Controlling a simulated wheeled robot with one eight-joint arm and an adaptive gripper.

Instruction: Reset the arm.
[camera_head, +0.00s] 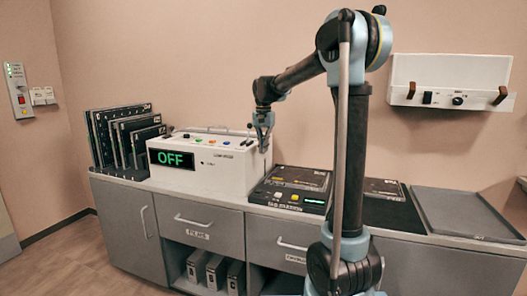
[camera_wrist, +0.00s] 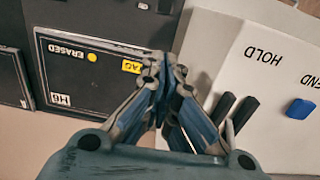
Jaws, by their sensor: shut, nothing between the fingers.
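My gripper (camera_head: 264,147) is at the right end of a white console (camera_head: 215,172) whose display reads OFF. The fingers are shut and empty. In the wrist view the closed fingers (camera_wrist: 162,62) are over the gap between the white console (camera_wrist: 225,45) and a black plate (camera_wrist: 75,90). The plate has a yellow dot beside the word ERASED and a yellow tag. I cannot tell whether the fingertips touch the console. My arm reaches across from the right, bent above the counter.
Black cassettes (camera_head: 118,138) stand in a rack at the left. A black device (camera_head: 290,188) sits right of the console, and a grey tray (camera_head: 465,212) lies at the right end of the counter. A white wall unit (camera_head: 449,82) hangs above. Drawers are below.

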